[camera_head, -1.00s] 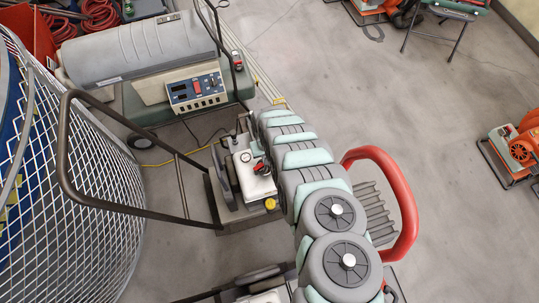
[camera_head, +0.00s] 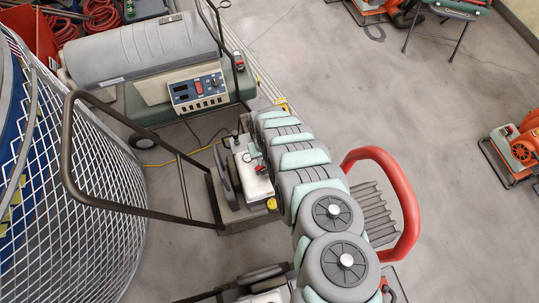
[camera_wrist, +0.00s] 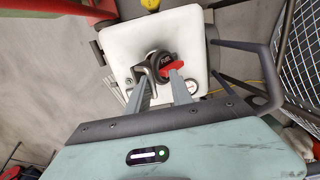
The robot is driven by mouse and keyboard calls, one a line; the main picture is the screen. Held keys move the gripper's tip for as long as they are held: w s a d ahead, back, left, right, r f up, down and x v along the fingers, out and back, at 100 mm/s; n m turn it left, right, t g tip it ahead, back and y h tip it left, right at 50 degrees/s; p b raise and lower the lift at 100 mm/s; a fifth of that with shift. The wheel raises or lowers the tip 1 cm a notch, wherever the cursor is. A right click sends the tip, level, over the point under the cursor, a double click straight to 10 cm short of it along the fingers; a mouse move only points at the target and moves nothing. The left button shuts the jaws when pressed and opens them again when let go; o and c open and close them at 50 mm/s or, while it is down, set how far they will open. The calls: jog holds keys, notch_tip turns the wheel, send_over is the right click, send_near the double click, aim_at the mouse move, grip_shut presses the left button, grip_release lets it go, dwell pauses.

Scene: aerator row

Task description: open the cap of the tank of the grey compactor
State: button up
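The grey compactor's white tank (camera_head: 254,183) stands left of my arm in the head view. It fills the upper middle of the wrist view (camera_wrist: 120,50). A dark round cap (camera_wrist: 160,57) marked FUEL, with a red piece beside it (camera_wrist: 172,66), sits on the tank. The red piece also shows in the head view (camera_head: 260,170). My gripper (camera_wrist: 158,72) is at the cap, its two grey fingers apart, one on each side of the cap's near part. Whether they press on it cannot be made out. My arm hides the gripper in the head view.
A dark handle frame (camera_head: 68,150) rises left of the compactor, beside a wire mesh cage (camera_head: 90,200). A grey machine with a control panel (camera_head: 198,88) stands behind. A red curved handle (camera_head: 408,205) is right of my arm.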

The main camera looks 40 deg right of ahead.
jog(key=r+p, duration=0.4)
jog(key=d+r+p, duration=0.1)
jog(key=r+p, duration=0.1)
jog(key=r, duration=0.1)
jog(key=shift+s+r, duration=0.1)
jog(key=shift+s, duration=0.2)
dwell(0.8)
